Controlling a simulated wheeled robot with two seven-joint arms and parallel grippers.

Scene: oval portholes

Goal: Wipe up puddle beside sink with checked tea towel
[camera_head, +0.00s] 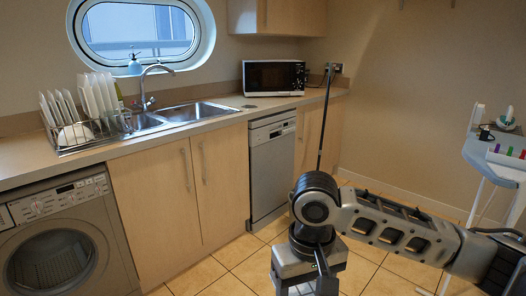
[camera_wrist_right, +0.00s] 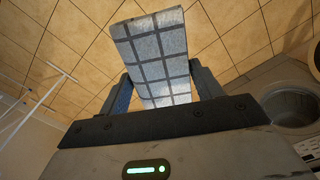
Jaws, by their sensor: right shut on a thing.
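A grey-white checked tea towel (camera_wrist_right: 160,60) with dark grid lines is between the fingers of my right gripper (camera_wrist_right: 163,90) in the right wrist view. The gripper is shut on it, and the towel sticks out past the fingertips over the tiled floor. In the head view my right gripper (camera_head: 308,275) hangs low in front of the cabinets, well away from the sink; I cannot make out the towel there. The steel sink (camera_head: 180,115) is set in the worktop under the oval window. I cannot clearly make out a puddle on the worktop. My left gripper is not in view.
A dish rack with plates (camera_head: 85,120) stands left of the sink, and a microwave (camera_head: 273,77) to its right. The worktop right of the sink (camera_head: 235,103) is mostly clear. A side table (camera_head: 490,155) stands at right.

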